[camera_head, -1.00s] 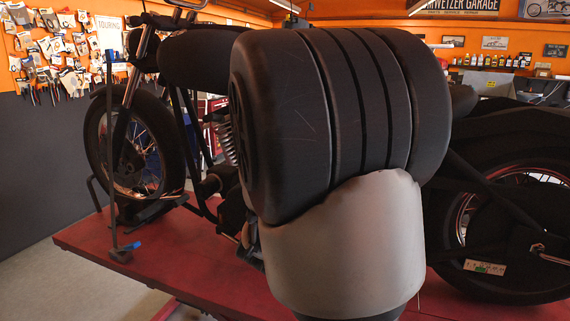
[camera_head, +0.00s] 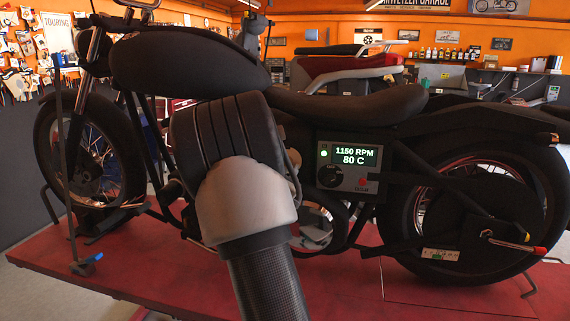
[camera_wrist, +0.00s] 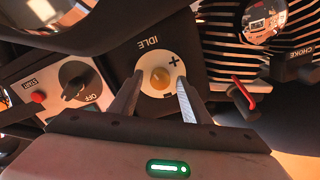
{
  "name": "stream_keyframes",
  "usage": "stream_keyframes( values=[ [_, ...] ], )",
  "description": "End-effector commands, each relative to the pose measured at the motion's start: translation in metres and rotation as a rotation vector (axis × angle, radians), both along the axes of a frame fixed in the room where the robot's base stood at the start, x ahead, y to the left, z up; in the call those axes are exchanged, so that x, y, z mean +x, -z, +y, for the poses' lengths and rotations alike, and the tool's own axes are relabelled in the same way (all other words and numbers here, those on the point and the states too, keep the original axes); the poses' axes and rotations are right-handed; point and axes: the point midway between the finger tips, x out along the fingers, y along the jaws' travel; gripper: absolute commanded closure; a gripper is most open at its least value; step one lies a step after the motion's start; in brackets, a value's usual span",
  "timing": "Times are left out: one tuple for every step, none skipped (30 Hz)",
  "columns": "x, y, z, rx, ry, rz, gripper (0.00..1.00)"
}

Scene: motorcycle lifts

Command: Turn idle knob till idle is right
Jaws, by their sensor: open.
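The idle knob (camera_wrist: 160,78) is a small brass-yellow knob on a white round dial, marked IDLE with plus and minus signs, in the wrist view. My gripper (camera_wrist: 157,84) is open, with one finger on each side of the dial; I cannot tell whether either touches the knob. In the head view my arm hides the gripper and the knob. The display (camera_head: 356,156) on the motorcycle (camera_head: 350,105) reads 1150 RPM and 80 C, with a green light at its left.
A black OFF switch (camera_wrist: 76,86) and a red START button (camera_wrist: 38,97) sit left of the dial. A red-tipped lever (camera_wrist: 242,98) and the CHOKE part (camera_wrist: 296,66) are at the right, near cooling fins. The bike stands on a red lift (camera_head: 330,292).

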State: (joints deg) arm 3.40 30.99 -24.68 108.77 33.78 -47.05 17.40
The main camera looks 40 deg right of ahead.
Motion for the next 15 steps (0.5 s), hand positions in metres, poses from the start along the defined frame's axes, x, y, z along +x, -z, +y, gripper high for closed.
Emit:
stream_keyframes(
  values=[
    [0.0009,-0.0004,-0.0014,-0.001,0.0,-0.001,0.57],
    [0.0012,-0.0004,-0.0018,0.0,0.0,-0.001,0.57],
    [0.0014,-0.0004,-0.0019,0.0,0.0,-0.001,0.57],
    [0.0014,-0.0004,-0.0019,0.001,0.0,-0.001,0.57],
    [0.0014,-0.0003,-0.0019,0.001,0.0,-0.001,0.57],
    [0.0014,-0.0003,-0.0018,0.001,0.0,-0.001,0.57],
    [0.0014,-0.0002,-0.0017,0.001,0.0,-0.001,0.57],
    [0.0014,-0.0002,-0.0017,0.001,0.0,-0.001,0.57],
    [0.0014,-0.0002,-0.0016,0.001,0.0,-0.001,0.6],
    [0.0014,-0.0002,-0.0016,0.001,0.0,-0.001,0.65],
    [0.0013,-0.0002,-0.0015,0.001,0.0,-0.001,0.71],
    [0.0013,-0.0001,-0.0015,0.001,0.0,-0.001,0.77],
    [0.0013,-0.0001,-0.0015,0.001,0.0,-0.001,0.82],
    [0.0013,-0.0001,-0.0014,0.001,0.0,-0.001,0.87],
    [0.0013,-0.0001,-0.0014,0.001,0.0,-0.001,0.94]
  ],
)
